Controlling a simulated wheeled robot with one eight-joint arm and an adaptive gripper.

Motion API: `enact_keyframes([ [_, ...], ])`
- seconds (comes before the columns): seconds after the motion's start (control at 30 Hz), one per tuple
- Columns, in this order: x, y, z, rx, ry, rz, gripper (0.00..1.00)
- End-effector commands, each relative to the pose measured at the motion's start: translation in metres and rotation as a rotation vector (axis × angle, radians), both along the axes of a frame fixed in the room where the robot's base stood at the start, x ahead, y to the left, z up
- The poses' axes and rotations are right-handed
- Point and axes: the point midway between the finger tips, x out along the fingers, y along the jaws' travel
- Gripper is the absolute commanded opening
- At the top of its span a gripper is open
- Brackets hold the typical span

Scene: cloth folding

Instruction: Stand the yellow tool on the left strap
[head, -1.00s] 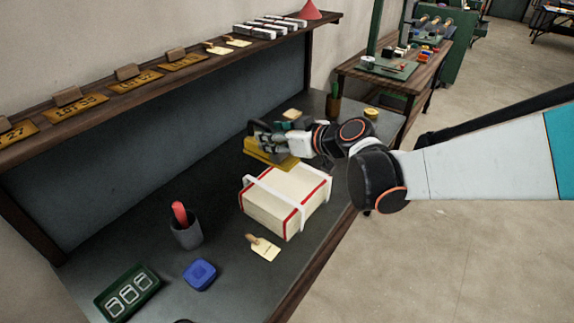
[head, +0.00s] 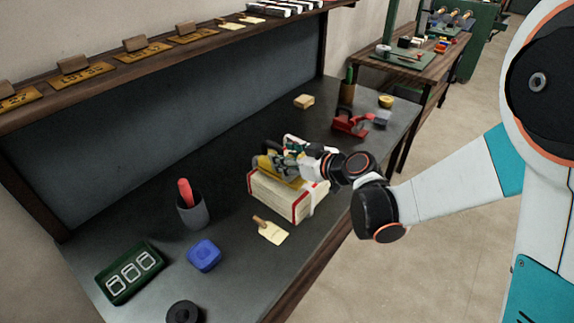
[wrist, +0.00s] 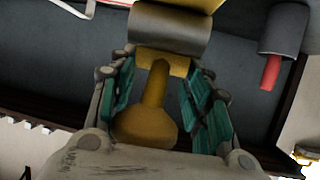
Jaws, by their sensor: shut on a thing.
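The yellow tool (head: 263,164) is held over the left part of the cream box (head: 277,195), which has red edges and white straps. My gripper (head: 284,160) is shut on the tool. In the wrist view its yellow handle (wrist: 155,98) lies between the green finger pads, with a grey rounded part (wrist: 170,32) beyond. The left strap is mostly hidden behind the tool and gripper, so I cannot tell whether the tool touches it. The tool's underside is not clear.
A cream tag (head: 271,231) lies in front of the box. A grey cup with a red item (head: 193,208), a blue block (head: 204,255) and a green panel (head: 130,272) are at left. A red tool (head: 350,122) stands behind. A shelf (head: 180,52) overhangs the bench's back.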

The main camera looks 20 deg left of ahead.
Motion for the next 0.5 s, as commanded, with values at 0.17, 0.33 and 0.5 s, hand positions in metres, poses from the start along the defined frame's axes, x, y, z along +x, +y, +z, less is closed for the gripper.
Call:
enact_keyframes([
  [0.17, 0.000, 0.000, -0.020, 0.001, 0.000, -0.001, 0.00],
  [0.33, 0.000, 0.000, -0.019, 0.001, 0.000, -0.001, 0.00],
  [0.5, 0.000, 0.000, -0.021, 0.001, 0.000, 0.000, 0.00],
])
